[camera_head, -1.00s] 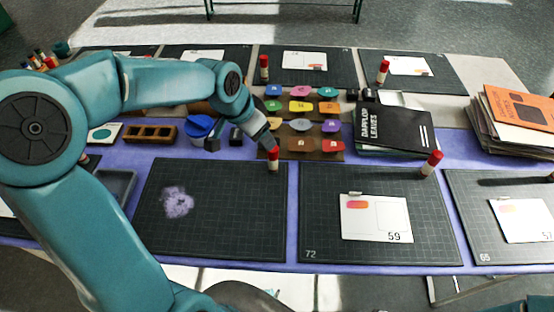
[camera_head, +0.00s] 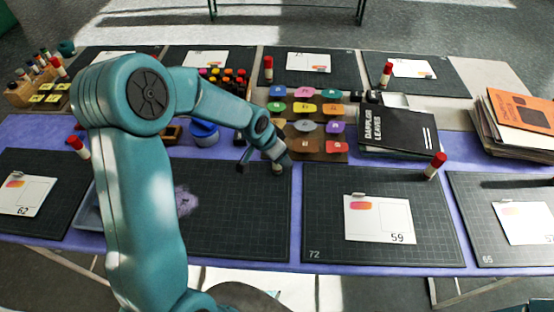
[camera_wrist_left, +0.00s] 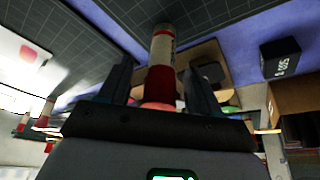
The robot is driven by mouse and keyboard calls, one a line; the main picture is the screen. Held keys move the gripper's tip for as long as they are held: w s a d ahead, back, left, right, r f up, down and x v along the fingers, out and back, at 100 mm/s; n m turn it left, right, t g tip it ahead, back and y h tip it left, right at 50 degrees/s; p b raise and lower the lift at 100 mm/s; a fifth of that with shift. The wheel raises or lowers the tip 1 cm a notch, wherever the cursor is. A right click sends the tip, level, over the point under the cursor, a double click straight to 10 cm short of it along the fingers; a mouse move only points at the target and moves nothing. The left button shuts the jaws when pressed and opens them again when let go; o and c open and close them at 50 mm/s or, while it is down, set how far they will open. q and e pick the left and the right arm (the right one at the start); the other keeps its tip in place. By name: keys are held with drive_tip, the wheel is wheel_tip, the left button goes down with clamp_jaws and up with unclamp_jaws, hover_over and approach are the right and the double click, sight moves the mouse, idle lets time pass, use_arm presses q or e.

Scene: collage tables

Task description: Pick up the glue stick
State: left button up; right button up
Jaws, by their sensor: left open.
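A white glue stick with a red cap (camera_wrist_left: 162,62) shows in the left wrist view, between the two dark fingers of my left gripper (camera_wrist_left: 158,70). The fingers stand apart on either side of it. In the head view my left gripper (camera_head: 264,166) is low over the upper right corner of the middle-left black cutting mat (camera_head: 235,225). There the gripper hides most of this glue stick. My right gripper is not in view.
Other red-capped glue sticks stand at the right (camera_head: 434,165), the back (camera_head: 268,69) and the left (camera_head: 78,147). A tray of coloured pieces (camera_head: 320,157), a blue-lidded pot (camera_head: 204,132) and a black book (camera_head: 399,130) are close by. A numbered card (camera_head: 379,219) lies on the mat to the right.

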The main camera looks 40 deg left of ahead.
use_arm(q)
drive_tip(key=c, duration=1.1)
drive_tip(key=shift+w, duration=0.1)
